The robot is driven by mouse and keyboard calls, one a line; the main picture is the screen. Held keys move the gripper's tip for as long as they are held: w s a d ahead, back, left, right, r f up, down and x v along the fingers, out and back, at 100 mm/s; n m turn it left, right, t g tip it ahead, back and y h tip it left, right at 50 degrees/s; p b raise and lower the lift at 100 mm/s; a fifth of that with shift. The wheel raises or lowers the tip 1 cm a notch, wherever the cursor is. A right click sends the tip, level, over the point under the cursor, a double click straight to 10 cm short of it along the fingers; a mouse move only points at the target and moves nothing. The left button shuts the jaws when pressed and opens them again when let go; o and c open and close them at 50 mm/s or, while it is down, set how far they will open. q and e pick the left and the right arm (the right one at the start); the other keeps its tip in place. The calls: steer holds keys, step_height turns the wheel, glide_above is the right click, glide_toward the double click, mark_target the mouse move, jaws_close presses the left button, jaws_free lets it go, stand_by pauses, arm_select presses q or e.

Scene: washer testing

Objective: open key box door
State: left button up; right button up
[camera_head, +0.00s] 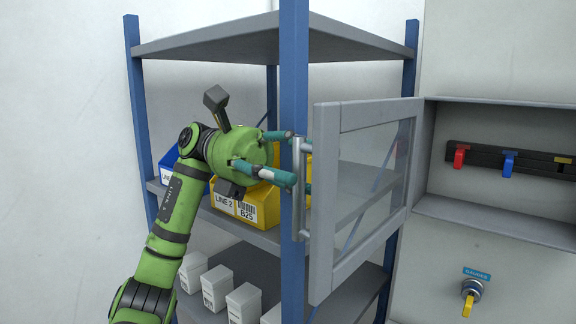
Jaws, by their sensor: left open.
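The key box (480,206) is on the wall at the right, and its inside shows. Its grey-framed door with a clear pane (325,200) stands swung out from the box's left side, in front of the shelf rack. A silver vertical bar handle (299,200) is on the door's free left edge. My left gripper (291,157) is open, with teal fingers pointing right at the handle's upper part. I cannot tell whether the fingers touch the handle. My right gripper is not in view.
Red (459,157) and blue (508,164) keys hang on a dark rail in the box. A yellow key (468,304) is in a lock below. A blue rack post (293,60) stands behind the handle. A yellow bin (260,207) and several white boxes (244,303) are on shelves.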

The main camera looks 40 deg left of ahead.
arm_select(q)
steer(key=a, duration=1.2)
steer(key=shift+w+a, duration=0.25)
steer(key=shift+w, duration=0.15)
